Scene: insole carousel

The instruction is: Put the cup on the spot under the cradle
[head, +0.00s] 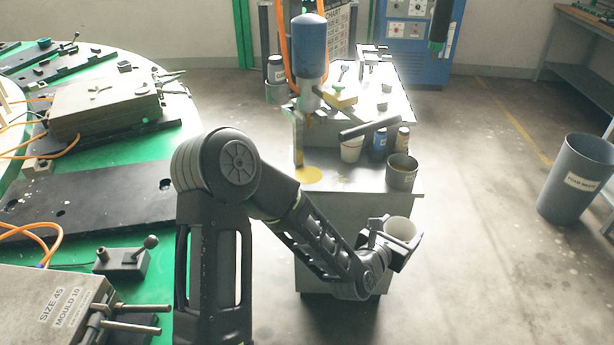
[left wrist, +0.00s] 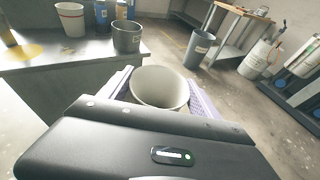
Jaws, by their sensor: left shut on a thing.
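My left gripper (head: 388,240) is shut on a pale, open-topped cup (head: 403,230), held upright off the front right of the cart, apart from its top. The cup shows between the fingers in the left wrist view (left wrist: 161,88); its mouth faces up and looks empty. A yellow round spot (head: 308,175) lies on the cart top, bare, near its front left. Above it a blue canister (head: 311,48) hangs over a pale upright, apparently at the cradle; its details are unclear. The spot also shows at the left in the left wrist view (left wrist: 20,52). My right gripper is not in view.
On the cart (head: 345,200) stand a grey tin (head: 401,173) near the front right edge, a white pot (head: 351,151) and small bottles (head: 379,141). A dark bar (head: 370,128) juts above them. A green round table (head: 150,100) is left; a grey bin (head: 575,180) is right.

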